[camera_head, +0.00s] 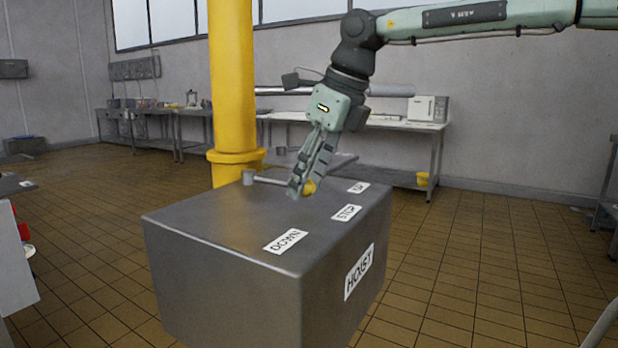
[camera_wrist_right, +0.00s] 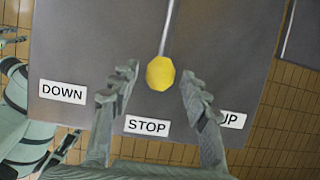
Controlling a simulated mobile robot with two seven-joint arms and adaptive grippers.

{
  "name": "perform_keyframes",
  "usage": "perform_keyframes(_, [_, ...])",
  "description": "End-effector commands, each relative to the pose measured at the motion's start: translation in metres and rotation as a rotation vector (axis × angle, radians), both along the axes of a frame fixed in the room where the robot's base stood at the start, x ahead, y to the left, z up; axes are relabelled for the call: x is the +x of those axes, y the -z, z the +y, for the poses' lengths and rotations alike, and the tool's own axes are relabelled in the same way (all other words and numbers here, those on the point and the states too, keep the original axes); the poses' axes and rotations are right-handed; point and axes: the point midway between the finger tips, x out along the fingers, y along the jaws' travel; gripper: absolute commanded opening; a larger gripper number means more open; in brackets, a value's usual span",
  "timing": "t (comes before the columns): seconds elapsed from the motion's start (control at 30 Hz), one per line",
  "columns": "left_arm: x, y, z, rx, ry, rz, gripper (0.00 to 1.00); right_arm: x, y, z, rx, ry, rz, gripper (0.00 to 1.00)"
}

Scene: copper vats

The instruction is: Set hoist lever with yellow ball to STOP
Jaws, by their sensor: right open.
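The hoist lever is a thin grey rod (camera_wrist_right: 169,30) with a yellow ball (camera_wrist_right: 160,73) at its end. In the head view the rod runs from a short grey pivot post (camera_head: 249,177) to the ball (camera_head: 309,187) above the grey box top. My right gripper (camera_wrist_right: 158,84) is open, one finger on each side of the ball, with visible gaps. In the head view its fingers (camera_head: 300,190) partly hide the ball. In the wrist view the rod points at the STOP label (camera_wrist_right: 147,126), between DOWN (camera_wrist_right: 62,92) and UP (camera_wrist_right: 232,120), which a finger partly covers.
The metal box (camera_head: 210,270) carries a HOIST label (camera_head: 359,271) on its side. A yellow column (camera_head: 232,90) stands behind it. Benches (camera_head: 405,125) line the back wall. The tiled floor (camera_head: 470,270) to the right is clear. Parts of my own body show at the wrist view's left.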

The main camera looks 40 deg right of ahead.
Motion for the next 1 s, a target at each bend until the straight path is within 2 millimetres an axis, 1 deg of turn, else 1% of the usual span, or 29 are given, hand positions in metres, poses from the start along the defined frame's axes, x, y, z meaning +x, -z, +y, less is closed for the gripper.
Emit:
perform_keyframes(0.23, [-0.002, 0.0, 0.0, 0.002, 0.002, 0.002, 0.38, 0.0, 0.0, 0.0, 0.0, 0.0, 0.0, 0.48])
perform_keyframes(0.37, [-0.001, 0.0, 0.001, 0.003, 0.002, 0.0, 0.38, -0.003, -0.008, -0.001, 0.0, 0.0, -0.001, 0.48])
perform_keyframes(0.47, [-0.001, 0.0, 0.001, 0.003, 0.002, 0.001, 0.38, -0.008, -0.022, -0.003, 0.001, 0.0, -0.004, 0.48])
perform_keyframes(0.7, [-0.001, 0.0, 0.001, 0.003, 0.001, 0.002, 0.38, -0.027, -0.07, -0.01, 0.0, 0.001, -0.004, 0.48])
perform_keyframes(0.8, [-0.001, 0.0, 0.001, 0.003, 0.001, 0.002, 0.38, -0.034, -0.087, -0.012, 0.0, 0.0, -0.003, 0.48])
perform_keyframes(0.9, [-0.001, 0.0, 0.001, 0.003, 0.001, 0.002, 0.38, -0.039, -0.1, -0.014, -0.001, 0.001, -0.003, 0.48])
perform_keyframes(1.0, [-0.001, 0.0, 0.001, 0.003, 0.001, 0.002, 0.38, -0.042, -0.108, -0.015, 0.0, 0.0, -0.001, 0.48])
